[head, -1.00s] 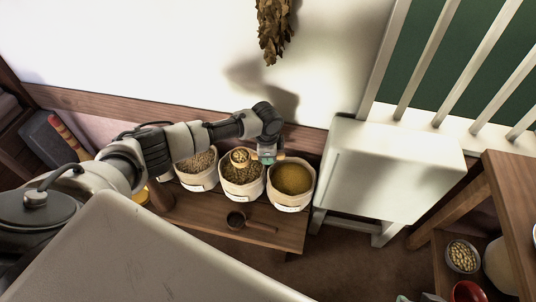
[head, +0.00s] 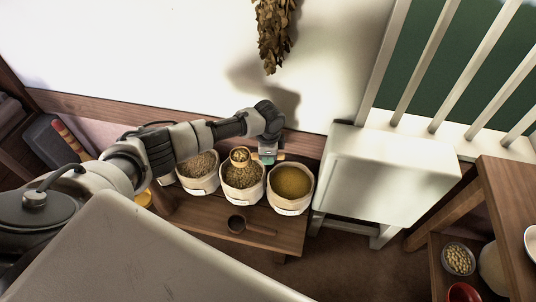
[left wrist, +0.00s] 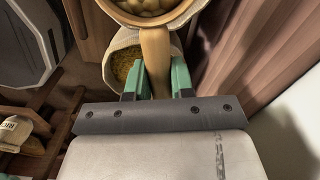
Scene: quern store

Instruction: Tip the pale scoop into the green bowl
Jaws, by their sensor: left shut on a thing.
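My left gripper (head: 267,157) is shut on the handle of the pale scoop (head: 240,155). The gripper holds it above the middle sack. In the left wrist view the pale wooden handle (left wrist: 155,58) runs between the green fingers (left wrist: 156,80). The scoop's bowl (left wrist: 150,19) is cut off by the top edge and holds pale, rounded pieces. It looks about level. I do not see a green bowl in the current frames. My right gripper is not in view.
Grain sacks (head: 290,187) stand in a row on a low wooden bench (head: 285,238). A white cabinet (head: 390,175) stands to the right. Farther right, a bowl of pale beans (head: 458,260) and a red bowl (head: 464,292) sit beside a wooden table (head: 515,190).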

